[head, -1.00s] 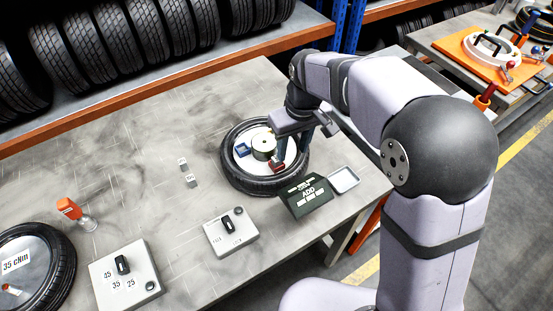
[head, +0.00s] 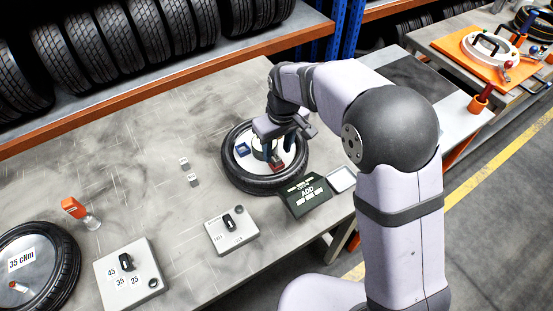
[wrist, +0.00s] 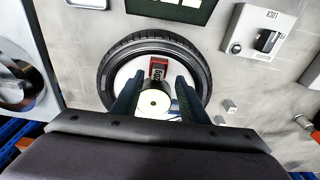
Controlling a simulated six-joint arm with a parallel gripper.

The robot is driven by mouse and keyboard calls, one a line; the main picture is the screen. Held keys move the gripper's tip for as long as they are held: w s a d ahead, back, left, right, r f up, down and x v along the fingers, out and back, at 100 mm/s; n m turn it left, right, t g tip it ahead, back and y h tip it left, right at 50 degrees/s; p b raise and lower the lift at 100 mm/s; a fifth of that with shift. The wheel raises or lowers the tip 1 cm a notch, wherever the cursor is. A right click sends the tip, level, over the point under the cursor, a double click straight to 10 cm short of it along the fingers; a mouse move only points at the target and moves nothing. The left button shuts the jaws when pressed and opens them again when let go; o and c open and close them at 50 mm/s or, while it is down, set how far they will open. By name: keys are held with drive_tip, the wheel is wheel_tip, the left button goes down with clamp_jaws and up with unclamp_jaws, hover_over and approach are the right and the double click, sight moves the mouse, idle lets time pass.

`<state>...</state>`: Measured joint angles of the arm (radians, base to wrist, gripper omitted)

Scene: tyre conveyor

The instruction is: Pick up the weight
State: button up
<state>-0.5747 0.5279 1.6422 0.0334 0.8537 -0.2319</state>
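Two small grey cubes, which look like weights, sit on the bench left of the tyre: one farther back (head: 184,162) and one nearer (head: 192,180). They also show right of the tyre in the wrist view (wrist: 229,105). Their markings are too small to read. A tyre (head: 235,177) with a white disc lies flat; a round metal cylinder (wrist: 153,103) stands at its centre. My gripper (wrist: 158,76) is over the disc, its two fingers apart on either side of the cylinder and a red-and-black block (wrist: 158,68). Nothing is held. Finger height above the disc is unclear.
A blue block (head: 242,150) is on the disc. A dark ADD panel (head: 307,196) and a small tray (head: 341,180) stand in front. The bench's back left is clear.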

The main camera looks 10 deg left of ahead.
drive_tip(key=shift+w+a+f+p, duration=0.15)
drive_tip(key=shift+f+p, duration=0.1)
drive_tip(key=shift+f, duration=0.4)
drive_tip(key=shift+w+d+f+p, duration=0.15)
drive_tip(key=shift+f+p, duration=0.1)
drive_tip(key=shift+f, duration=0.35)
drive_tip(key=shift+w+a+f+p, duration=0.15)
drive_tip(key=shift+f+p, duration=0.1)
drive_tip(key=shift+f, duration=0.4)
clamp_jaws()
drive_tip(key=shift+r, duration=0.15)
wheel_tip(320, 180, up, 10)
drive_tip(key=b, duration=0.3)
wheel_tip(320, 180, up, 4)
drive_tip(key=p, duration=0.4)
hover_over(276, 158)
